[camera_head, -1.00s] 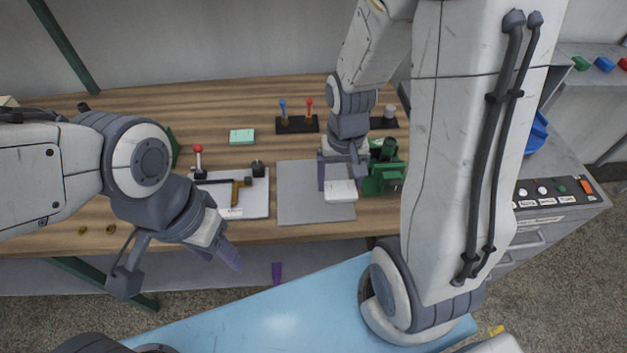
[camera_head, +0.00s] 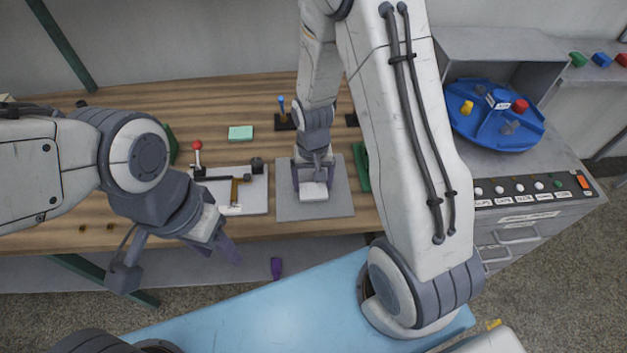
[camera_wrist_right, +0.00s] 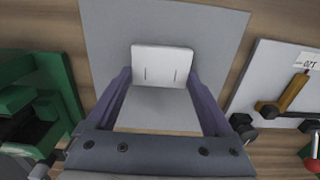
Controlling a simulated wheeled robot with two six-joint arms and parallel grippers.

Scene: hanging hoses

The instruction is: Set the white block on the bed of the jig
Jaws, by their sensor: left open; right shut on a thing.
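The white block (camera_head: 313,190) is between the fingers of my right gripper (camera_head: 313,180), which is shut on it. In the head view it is over the middle of the grey mat (camera_head: 288,208); I cannot tell its height. The right wrist view shows the block (camera_wrist_right: 162,62) at the fingertips. The jig seems to be the pale plate (camera_head: 258,201) left of the mat, with a red-knobbed lever (camera_head: 197,152) and a brown bar (camera_head: 235,190). It also shows at the right of the wrist view (camera_wrist_right: 262,85). My left gripper (camera_head: 180,268) is open and empty in front of the bench.
A green device (camera_head: 362,168) stands right of the mat, partly behind my right arm. A teal block (camera_head: 240,133) and a blue-handled lever (camera_head: 282,108) are farther back. A purple piece (camera_head: 276,268) is below the bench edge.

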